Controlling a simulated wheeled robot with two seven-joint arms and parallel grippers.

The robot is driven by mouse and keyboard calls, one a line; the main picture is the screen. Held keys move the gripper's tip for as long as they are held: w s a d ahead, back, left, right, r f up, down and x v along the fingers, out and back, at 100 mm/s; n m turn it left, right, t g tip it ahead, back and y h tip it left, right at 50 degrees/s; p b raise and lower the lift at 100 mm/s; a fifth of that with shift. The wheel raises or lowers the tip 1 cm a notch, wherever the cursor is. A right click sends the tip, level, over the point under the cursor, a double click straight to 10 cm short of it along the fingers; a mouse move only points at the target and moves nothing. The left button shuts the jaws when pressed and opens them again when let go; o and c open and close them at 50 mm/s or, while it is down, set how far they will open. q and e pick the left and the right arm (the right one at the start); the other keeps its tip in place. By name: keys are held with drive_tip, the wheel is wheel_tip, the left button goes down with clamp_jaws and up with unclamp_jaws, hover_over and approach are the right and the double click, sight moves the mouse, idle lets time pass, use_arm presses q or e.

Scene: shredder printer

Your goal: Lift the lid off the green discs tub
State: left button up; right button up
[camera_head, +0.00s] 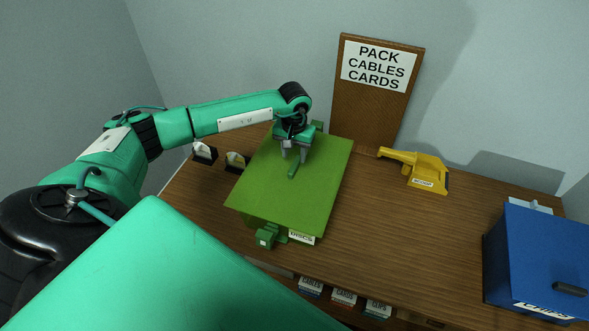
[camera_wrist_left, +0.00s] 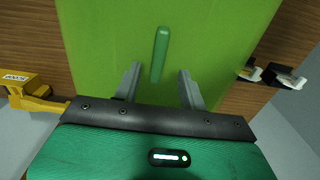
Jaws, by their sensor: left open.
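The green discs tub (camera_head: 275,231) stands on the wooden table with its "DISCS" label at the front. Its flat green lid (camera_head: 300,195) lies on top and covers it. A small green bar handle (camera_head: 293,171) rises from the lid; the handle also shows in the left wrist view (camera_wrist_left: 160,54). My left gripper (camera_head: 295,156) is above the lid at the far end of the handle. Its two fingers (camera_wrist_left: 157,85) are apart, one on each side of the handle's line, and hold nothing. My right gripper is not seen.
A blue lidded box (camera_head: 535,262) stands at the far right. Two small dark clips (camera_head: 236,162) sit left of the tub. A sign board (camera_head: 370,105) stands behind.

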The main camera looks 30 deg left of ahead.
sight(294, 164)
use_arm(q)
wheel_tip(294, 164, down, 4)
drive_tip(key=shift+s+d+p, duration=0.1)
drive_tip(key=shift+d+p, duration=0.05)
drive_tip(key=shift+p, duration=1.1)
drive_tip(key=shift+f, duration=0.4)
clamp_jaws()
